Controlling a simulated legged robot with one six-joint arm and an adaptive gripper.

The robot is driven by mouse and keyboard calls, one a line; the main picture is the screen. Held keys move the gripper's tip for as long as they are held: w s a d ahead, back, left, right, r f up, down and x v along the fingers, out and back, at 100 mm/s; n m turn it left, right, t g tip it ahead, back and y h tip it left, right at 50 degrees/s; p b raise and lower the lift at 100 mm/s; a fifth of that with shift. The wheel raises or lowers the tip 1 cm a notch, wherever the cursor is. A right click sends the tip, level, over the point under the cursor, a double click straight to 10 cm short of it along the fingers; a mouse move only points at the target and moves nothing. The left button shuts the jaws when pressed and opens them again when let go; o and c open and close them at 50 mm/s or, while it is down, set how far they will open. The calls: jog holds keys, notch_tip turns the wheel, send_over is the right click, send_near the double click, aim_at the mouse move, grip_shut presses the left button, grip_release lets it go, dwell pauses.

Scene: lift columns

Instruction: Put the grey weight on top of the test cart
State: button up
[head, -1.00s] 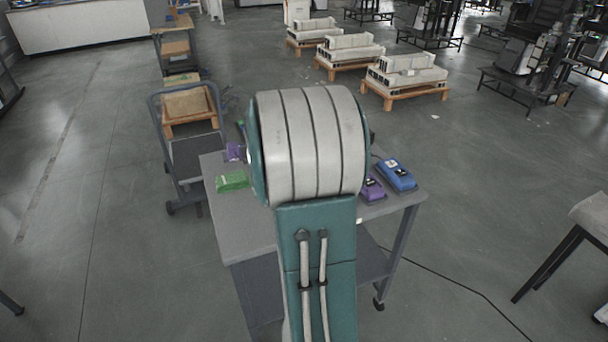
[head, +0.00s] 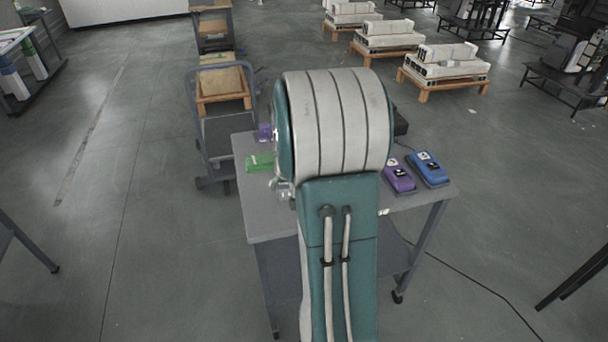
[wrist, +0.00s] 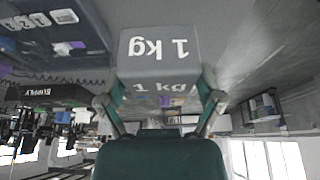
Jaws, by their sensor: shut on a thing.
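The grey weight (wrist: 160,50), marked "1 kg", fills the upper middle of the wrist view, where the scene appears upside down. My gripper (wrist: 160,100) is shut on it, with a finger at each side. The test cart (head: 274,222), a grey table on castors, stands in front of me in the head view. My arm covers the middle of its top. The weight is hidden behind my arm in the head view, so I cannot tell its exact height over the cart.
A green box (head: 260,163) and a purple item (head: 265,132) are at the cart's left. A purple device (head: 399,176) and a blue device (head: 428,168) lie at its right. A trolley (head: 219,136) stands behind left. A cable crosses the floor at right.

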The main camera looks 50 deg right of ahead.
jog(key=f, duration=0.1)
jog(key=w+a+f, duration=0.2)
jog(key=f, duration=0.1)
jog(key=shift+a, duration=0.2)
jog(key=shift+w+a+f, duration=0.15)
jog(key=shift+f, duration=0.8)
jog(key=shift+w+a+f, duration=0.1)
jog(key=shift+f, duration=0.85)
jog(key=o, duration=1.1)
jog(key=shift+a+f, duration=0.1)
jog(key=shift+c, duration=0.2)
jog(key=v, duration=1.1)
jog(key=s+a+r+n+t, duration=0.1)
jog(key=s+a+r+n, duration=0.3)
jog(key=a+r, duration=0.8)
jog(key=s+a+r+n+y, duration=0.2)
jog(key=s+a, duration=1)
jog(key=shift+r+t, duration=0.3)
